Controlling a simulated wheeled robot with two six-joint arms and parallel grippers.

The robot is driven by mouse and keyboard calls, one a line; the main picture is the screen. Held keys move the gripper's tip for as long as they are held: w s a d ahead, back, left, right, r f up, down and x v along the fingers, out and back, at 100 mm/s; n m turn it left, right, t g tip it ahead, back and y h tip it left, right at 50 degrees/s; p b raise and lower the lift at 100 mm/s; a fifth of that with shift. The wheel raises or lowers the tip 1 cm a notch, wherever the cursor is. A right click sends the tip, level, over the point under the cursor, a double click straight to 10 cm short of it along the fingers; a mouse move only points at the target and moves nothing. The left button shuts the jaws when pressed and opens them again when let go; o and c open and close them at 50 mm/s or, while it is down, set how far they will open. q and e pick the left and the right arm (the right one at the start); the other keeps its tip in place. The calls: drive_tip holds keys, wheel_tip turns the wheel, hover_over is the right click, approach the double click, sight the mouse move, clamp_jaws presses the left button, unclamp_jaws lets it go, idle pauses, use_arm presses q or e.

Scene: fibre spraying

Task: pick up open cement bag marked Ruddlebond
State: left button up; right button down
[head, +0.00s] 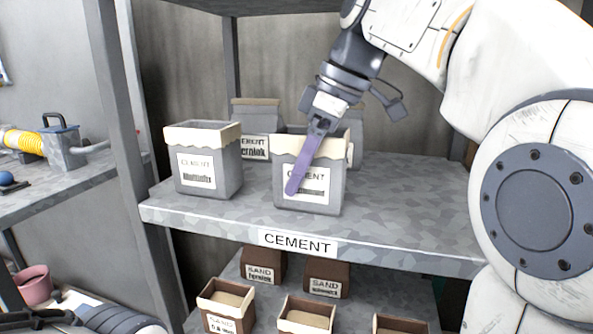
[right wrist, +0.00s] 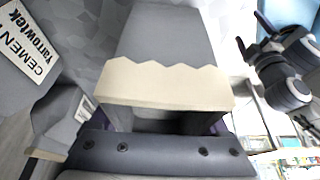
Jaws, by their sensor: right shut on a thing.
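An open grey cement bag (head: 335,190) with a cream jagged rim stands at the front middle of the cement shelf. Its label is partly covered by my finger, and I cannot read the name. My right gripper (head: 303,165) comes from above and is shut on this bag, one purple finger lying down across its front face. The other finger is hidden behind the bag. In the right wrist view the bag (right wrist: 165,50) fills the middle between the purple fingers. The bag seems upright and at shelf level.
Another open cement bag (head: 208,165) stands just left. Closed cement bags, one (head: 257,118) behind-left, stand at the back. The shelf (head: 410,200) is clear on the right. A post (head: 118,120) bounds it on the left. Sand bags (head: 228,305) sit on the shelf below.

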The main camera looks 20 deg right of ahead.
drive_tip(key=shift+r, duration=0.15)
drive_tip(key=shift+r+p, duration=0.6)
drive_tip(key=shift+r, duration=0.15)
drive_tip(key=shift+s+a+f, duration=0.1)
drive_tip(key=shift+s+a, duration=0.3)
drive_tip(key=shift+s, duration=0.1)
drive_tip(key=s+a, duration=0.2)
drive_tip(key=s, duration=0.1)
drive_tip(key=s+a, duration=0.1)
drive_tip(key=s, duration=0.1)
drive_tip(key=shift+s+a, duration=0.2)
drive_tip(key=shift+a, duration=0.1)
drive_tip(key=s+a+b, duration=0.5)
drive_tip(key=s+b, duration=0.3)
drive_tip(key=shift+s+a+b, duration=0.15)
drive_tip(key=shift+a+b, duration=0.15)
drive_tip(key=shift+s, duration=0.1)
